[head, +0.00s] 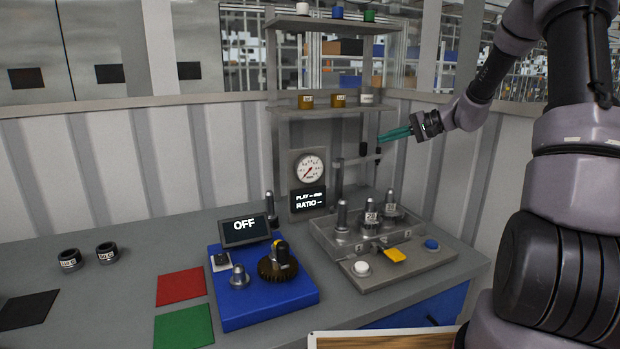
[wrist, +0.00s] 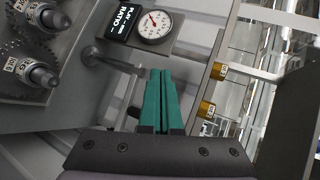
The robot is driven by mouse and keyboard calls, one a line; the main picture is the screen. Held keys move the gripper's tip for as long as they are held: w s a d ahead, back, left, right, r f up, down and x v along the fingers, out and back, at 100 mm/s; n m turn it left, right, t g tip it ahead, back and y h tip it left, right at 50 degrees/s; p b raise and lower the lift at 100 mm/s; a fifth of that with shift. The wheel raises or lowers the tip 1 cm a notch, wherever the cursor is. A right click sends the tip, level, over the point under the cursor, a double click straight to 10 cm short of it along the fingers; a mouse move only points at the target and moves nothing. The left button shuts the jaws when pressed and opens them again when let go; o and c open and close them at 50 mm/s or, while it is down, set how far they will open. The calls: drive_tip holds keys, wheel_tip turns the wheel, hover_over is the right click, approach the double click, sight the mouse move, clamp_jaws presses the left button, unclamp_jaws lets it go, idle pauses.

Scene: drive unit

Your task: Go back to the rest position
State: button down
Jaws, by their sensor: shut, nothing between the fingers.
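My gripper (head: 394,133) is raised in the air at the right of the head view, in front of the wall and above the grey gear unit (head: 405,263). Its green fingers are together with nothing between them. In the wrist view the shut fingers (wrist: 163,75) point toward the grey rack, beside a metal rod. The arm comes in from the right side of the head view. The gripper looks apart from the rack, though the exact gap is hard to judge.
A shelf rack (head: 335,106) with small labelled pots stands behind, with a round gauge (head: 309,168) below. A blue unit (head: 262,290) with an "OFF" screen (head: 244,230) is on the bench. Red (head: 181,286) and green (head: 184,327) mats lie left of it. Two dark rings (head: 107,252) stand farther left.

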drive_tip(key=s+r+h, duration=0.3)
drive_tip(key=s+r, duration=0.1)
drive_tip(key=s, duration=0.7)
drive_tip(key=s+r+t+h, duration=0.1)
drive_tip(key=s+r+h, duration=0.2)
drive_tip(key=s, duration=0.9)
drive_tip(key=s+r+h, duration=0.4)
drive_tip(key=s, duration=0.8)
drive_tip(key=shift+d+r, duration=0.3)
drive_tip(key=shift+d, duration=0.1)
